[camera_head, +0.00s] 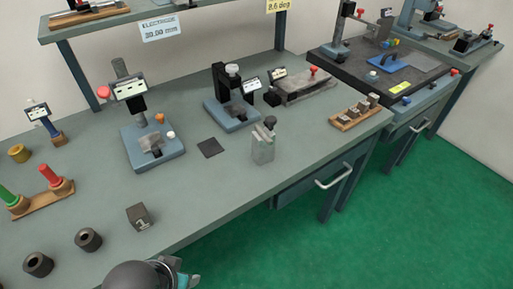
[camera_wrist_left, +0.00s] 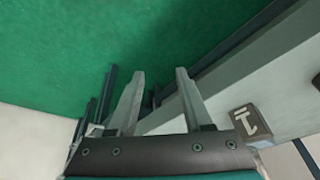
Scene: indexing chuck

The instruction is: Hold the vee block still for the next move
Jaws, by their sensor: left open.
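I cannot tell for certain which piece is the vee block. A dark block marked with a numeral (camera_head: 139,217) sits near the bench's front edge; it also shows at the right of the left wrist view (camera_wrist_left: 250,122). A small grey notched piece (camera_head: 152,143) sits on a blue-based stand, and a tall pale grey block with a dark knob (camera_head: 263,149) stands near the front edge. My left gripper (camera_wrist_left: 160,73) is open and empty, with the numbered block beside its fingers, not between them. In the head view only my dark wrist shows, at the bottom edge. My right gripper is not in view.
Two dark rings (camera_head: 88,239) (camera_head: 38,264) lie left of the numbered block. A wooden holder with red and green handles (camera_head: 42,199) stands further left. A dark square pad (camera_head: 210,147) lies mid-bench. Green floor (camera_head: 370,220) lies beyond the front edge.

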